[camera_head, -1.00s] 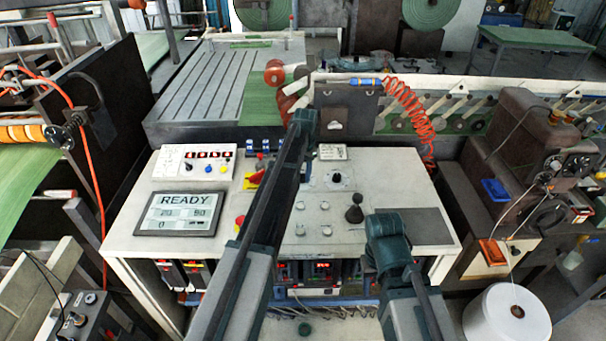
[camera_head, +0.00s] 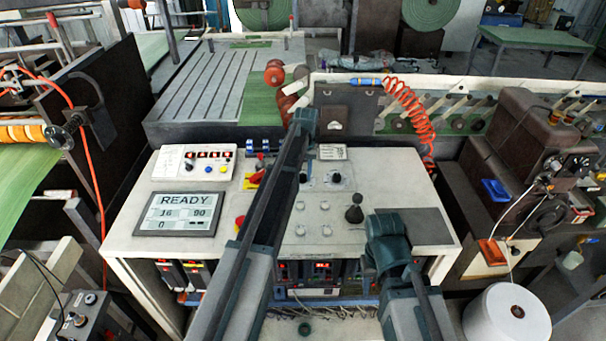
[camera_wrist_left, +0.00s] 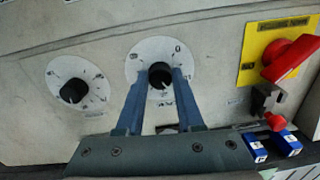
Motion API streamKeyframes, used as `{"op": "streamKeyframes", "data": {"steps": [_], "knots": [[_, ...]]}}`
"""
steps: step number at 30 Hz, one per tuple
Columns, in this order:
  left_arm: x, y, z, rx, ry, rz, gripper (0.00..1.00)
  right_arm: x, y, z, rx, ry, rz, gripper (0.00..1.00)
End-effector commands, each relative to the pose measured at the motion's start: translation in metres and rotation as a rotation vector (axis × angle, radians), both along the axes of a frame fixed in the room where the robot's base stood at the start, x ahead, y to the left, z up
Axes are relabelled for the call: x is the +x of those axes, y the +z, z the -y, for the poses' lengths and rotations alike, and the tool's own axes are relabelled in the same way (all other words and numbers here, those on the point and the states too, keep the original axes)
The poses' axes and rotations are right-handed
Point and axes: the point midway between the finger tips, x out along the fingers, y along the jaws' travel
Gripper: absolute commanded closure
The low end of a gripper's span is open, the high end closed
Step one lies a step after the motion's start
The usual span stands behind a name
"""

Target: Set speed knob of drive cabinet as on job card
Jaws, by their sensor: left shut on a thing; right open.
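My left gripper (camera_wrist_left: 158,98) is shut on a black knob (camera_wrist_left: 160,76) with a white round dial plate in the left wrist view. The knob's pointer mark is small and its scale is only partly readable. A second black knob (camera_wrist_left: 73,90) on its own white dial sits apart to the left; in the head view it is the right-hand knob (camera_head: 335,178). The drive cabinet's display (camera_head: 180,213) reads READY, with numbers that look like 16, 90 and 0. A small printed card (camera_head: 332,152) lies behind the knobs, unreadable here. My right gripper (camera_head: 371,263) is low over the cabinet's front, its fingers mostly hidden.
A red switch on a yellow plate (camera_wrist_left: 270,50) is close beside the gripped knob. A black joystick (camera_head: 354,210) and several pale buttons stand on the cabinet top. A red stop button (camera_head: 240,222) is by the display. The top's right rear is clear.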

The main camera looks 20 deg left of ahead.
Motion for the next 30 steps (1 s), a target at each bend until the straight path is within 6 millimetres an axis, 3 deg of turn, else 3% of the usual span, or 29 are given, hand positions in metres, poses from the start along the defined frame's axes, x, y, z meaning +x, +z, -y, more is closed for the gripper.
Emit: {"op": "streamKeyframes", "data": {"steps": [21,22,26,30], "knots": [[0.0001,0.0000,-0.0002,0.001,0.076,0.000,1.00,0.0000,0.0000,0.0000,0.000,0.000,0.000,0.50],[0.0001,0.0000,-0.0002,0.001,0.076,0.000,0.58,0.0000,0.0000,0.0000,0.000,0.000,0.000,0.50],[0.0001,0.0000,-0.0002,0.000,0.076,0.000,0.35,0.0000,0.0000,0.0000,0.000,0.000,0.000,0.50],[0.0001,0.0000,-0.0002,0.000,0.076,0.000,0.34,0.0000,0.0000,0.0000,0.000,0.000,0.000,0.50]]}}
